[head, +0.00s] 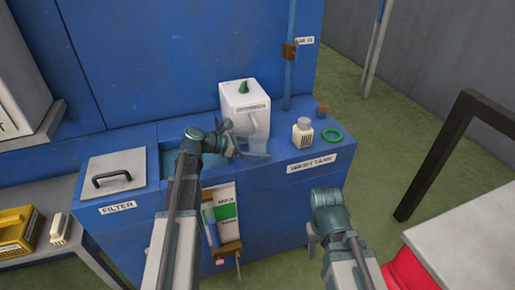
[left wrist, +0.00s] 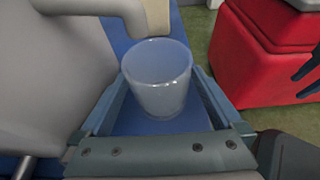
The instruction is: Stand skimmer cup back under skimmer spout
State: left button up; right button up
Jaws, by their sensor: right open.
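The skimmer cup (left wrist: 158,85), a translucent cup, is upright between the fingers of my left gripper (left wrist: 158,72), which appear to touch its sides near the rim. The pale skimmer spout (left wrist: 95,8) is just above and left of it in the left wrist view. In the head view the cup (head: 255,148) is below the spout (head: 254,125) of the white skimmer box (head: 244,105), with my left gripper (head: 232,142) beside it. Whether its base touches the blue top is unclear. My right gripper (head: 312,242) is open and empty in front of the tank.
A white-capped bottle (head: 303,132), a green ring (head: 333,136) and a small brown piece (head: 322,108) are on the wash tank top (head: 285,150), right of the cup. The filter lid (head: 118,172) is at left. A red box (head: 410,272) is at lower right.

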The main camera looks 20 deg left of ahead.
pick_arm(q)
jog(key=shift+r, duration=0.25)
jog(key=p+v, duration=0.5)
jog(key=v, duration=0.7)
jog(key=shift+s+f, duration=0.1)
jog(key=shift+f, duration=0.1)
